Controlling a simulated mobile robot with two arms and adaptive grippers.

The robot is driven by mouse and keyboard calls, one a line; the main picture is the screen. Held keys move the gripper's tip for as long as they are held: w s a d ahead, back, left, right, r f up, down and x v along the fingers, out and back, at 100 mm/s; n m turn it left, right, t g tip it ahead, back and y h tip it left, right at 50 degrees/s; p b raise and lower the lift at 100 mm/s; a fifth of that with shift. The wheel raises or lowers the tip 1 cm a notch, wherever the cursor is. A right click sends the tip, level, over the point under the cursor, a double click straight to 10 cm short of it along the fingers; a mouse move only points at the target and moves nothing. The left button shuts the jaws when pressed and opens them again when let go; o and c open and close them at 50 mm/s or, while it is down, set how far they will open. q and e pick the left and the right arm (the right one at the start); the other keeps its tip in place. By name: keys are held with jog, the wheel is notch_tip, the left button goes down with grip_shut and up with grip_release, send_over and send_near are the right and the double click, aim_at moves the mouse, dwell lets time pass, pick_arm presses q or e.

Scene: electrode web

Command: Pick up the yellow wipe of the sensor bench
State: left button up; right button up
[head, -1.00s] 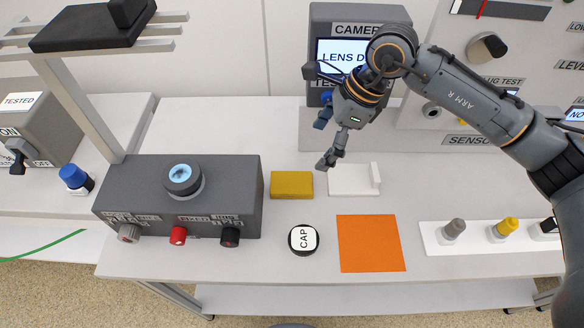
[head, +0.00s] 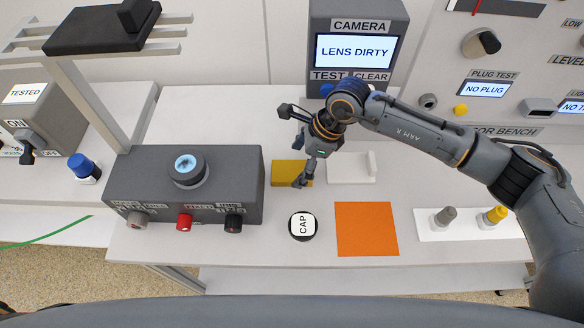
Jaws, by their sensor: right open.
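The yellow wipe (head: 284,173) is a small flat block lying on the white bench, just right of the dark grey box with knobs. My right gripper (head: 291,150) is open and empty, tilted down over the right side of the wipe. One finger reaches down in front of the wipe's right end and hides part of it; whether it touches cannot be told. The other finger points out to the left above it. My left gripper is not in view.
The grey knob box (head: 188,192) stands left of the wipe. A white holder (head: 350,168) lies to the right. A round CAP piece (head: 303,226) and an orange mat (head: 366,230) lie nearer. The camera unit (head: 356,50) behind reads LENS DIRTY.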

aim_at(292, 173)
jog(key=shift+x, duration=1.15)
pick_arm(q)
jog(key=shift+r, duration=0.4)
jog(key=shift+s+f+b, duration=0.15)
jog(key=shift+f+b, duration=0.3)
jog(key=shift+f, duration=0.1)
pick_arm(e)
jog(key=shift+f, duration=0.25)
jog(key=c, duration=1.1)
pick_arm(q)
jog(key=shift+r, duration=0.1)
